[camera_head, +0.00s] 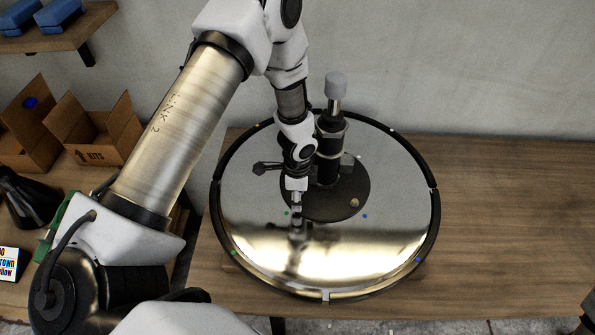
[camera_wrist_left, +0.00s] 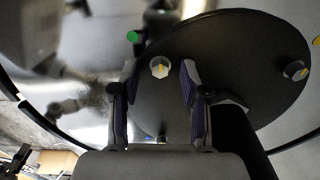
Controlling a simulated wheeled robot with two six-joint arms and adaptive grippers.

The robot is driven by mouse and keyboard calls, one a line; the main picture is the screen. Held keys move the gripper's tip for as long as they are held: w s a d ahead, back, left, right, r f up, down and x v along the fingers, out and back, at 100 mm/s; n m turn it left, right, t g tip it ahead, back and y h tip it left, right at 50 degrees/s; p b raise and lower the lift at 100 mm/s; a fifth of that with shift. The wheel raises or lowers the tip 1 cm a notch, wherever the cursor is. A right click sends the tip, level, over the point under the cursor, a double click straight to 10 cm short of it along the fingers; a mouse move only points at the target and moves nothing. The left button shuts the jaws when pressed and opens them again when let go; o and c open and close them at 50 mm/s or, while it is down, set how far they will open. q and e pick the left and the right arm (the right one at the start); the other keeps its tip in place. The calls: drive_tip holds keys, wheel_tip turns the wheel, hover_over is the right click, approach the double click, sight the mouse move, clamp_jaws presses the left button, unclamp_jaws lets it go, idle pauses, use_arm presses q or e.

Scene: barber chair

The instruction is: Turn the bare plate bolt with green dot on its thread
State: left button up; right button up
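A bolt with a pale faceted head (camera_wrist_left: 159,67) stands on the black hub disc (camera_wrist_left: 225,85) in the left wrist view. A green dot (camera_wrist_left: 133,37) lies beside it, on the mirror plate just off the disc's edge. My left gripper (camera_head: 297,201) points down over the disc's left edge, near a green dot (camera_head: 286,213); this bolt is not clear in the head view. In the left wrist view my left gripper (camera_wrist_left: 158,70) is open, one finger on each side of the bolt head, with gaps. Whether the fingertips are down at head height, I cannot tell.
A round mirror plate (camera_head: 250,200) with a black rim lies on the wooden table (camera_head: 500,225). A black post (camera_head: 329,150) with a grey knob rises from the hub, close behind my gripper. Another bolt (camera_head: 354,202) sits near a blue dot (camera_head: 365,216). Cardboard boxes (camera_head: 95,128) stand left.

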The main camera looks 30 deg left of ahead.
use_arm(q)
wheel_tip(320, 180, up, 12)
idle(0.6)
